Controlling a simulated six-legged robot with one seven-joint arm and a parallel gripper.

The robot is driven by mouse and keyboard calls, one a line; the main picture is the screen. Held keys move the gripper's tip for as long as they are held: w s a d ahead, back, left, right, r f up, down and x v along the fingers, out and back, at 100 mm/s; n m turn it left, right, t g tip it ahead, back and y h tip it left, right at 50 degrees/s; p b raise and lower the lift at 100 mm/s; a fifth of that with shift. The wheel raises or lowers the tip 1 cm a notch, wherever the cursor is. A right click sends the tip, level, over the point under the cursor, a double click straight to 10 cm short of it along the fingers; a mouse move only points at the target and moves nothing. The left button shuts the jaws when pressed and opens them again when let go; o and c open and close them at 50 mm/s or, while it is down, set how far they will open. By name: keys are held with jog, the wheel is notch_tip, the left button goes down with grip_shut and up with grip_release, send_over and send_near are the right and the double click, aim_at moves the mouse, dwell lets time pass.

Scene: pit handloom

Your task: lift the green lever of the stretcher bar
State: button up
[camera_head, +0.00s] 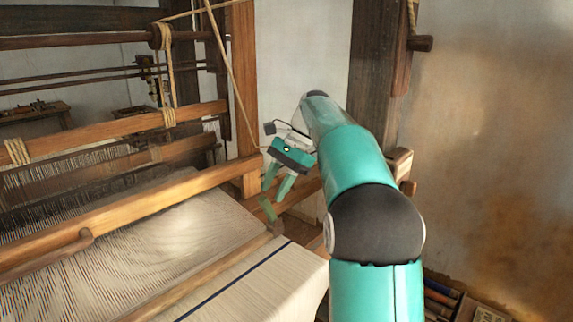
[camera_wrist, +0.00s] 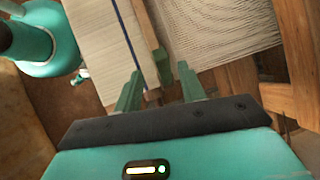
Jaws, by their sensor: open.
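The green lever (camera_head: 267,208) stands up, tilted, at the right end of the wooden stretcher bar (camera_head: 190,284), which lies across the cream cloth (camera_head: 262,285). My gripper (camera_head: 276,190) is open and empty, its fingers pointing down just above the lever. In the wrist view the green lever (camera_wrist: 152,42) appears between and beyond the two green fingertips of my gripper (camera_wrist: 159,74). I see no contact between fingers and lever. The lever's lower end and its joint with the bar are not clear.
The loom's wooden beam (camera_head: 130,218) runs left of my gripper, meeting an upright post (camera_head: 245,80). A slanting cord (camera_head: 232,75) hangs close to my gripper. A dark post (camera_head: 375,75) stands behind my arm. A tray of small items (camera_head: 465,302) is at lower right.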

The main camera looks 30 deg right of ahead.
jog(key=v, duration=0.7)
jog(key=shift+d+r, duration=0.2)
jog(key=shift+r, duration=0.05)
jog(key=shift+c, duration=0.4)
